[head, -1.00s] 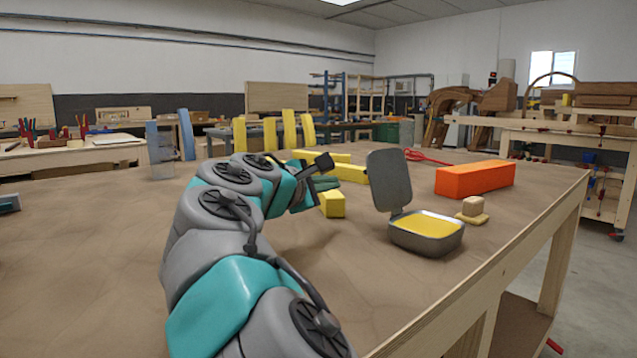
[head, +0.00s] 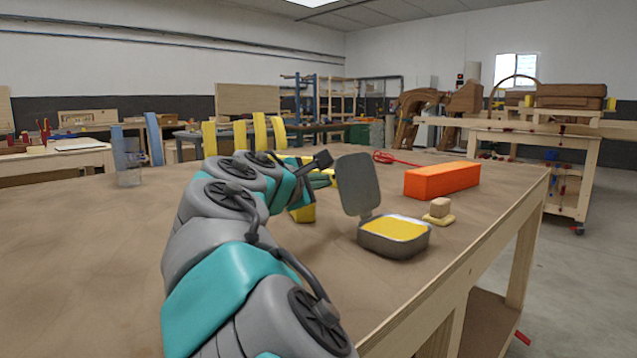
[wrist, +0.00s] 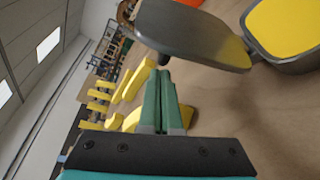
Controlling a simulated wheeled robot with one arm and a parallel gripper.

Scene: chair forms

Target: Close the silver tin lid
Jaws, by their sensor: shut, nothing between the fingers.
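The silver tin (head: 394,241) stands on the workbench with a yellow filling inside. Its lid (head: 358,184) is raised, standing nearly upright at the tin's left edge. In the wrist view the lid (wrist: 190,33) reaches across the top, and part of the tin (wrist: 285,40) is at the top right. My gripper (head: 332,177) is just left of the lid in the head view. In the wrist view its green fingers (wrist: 163,85) are together and empty, pointing toward the lid. I cannot tell whether the fingertips touch the lid.
An orange block (head: 441,180) lies behind the tin. A small wooden piece on a yellow base (head: 439,210) stands to its right. The workbench edge (head: 500,230) runs close right of the tin.

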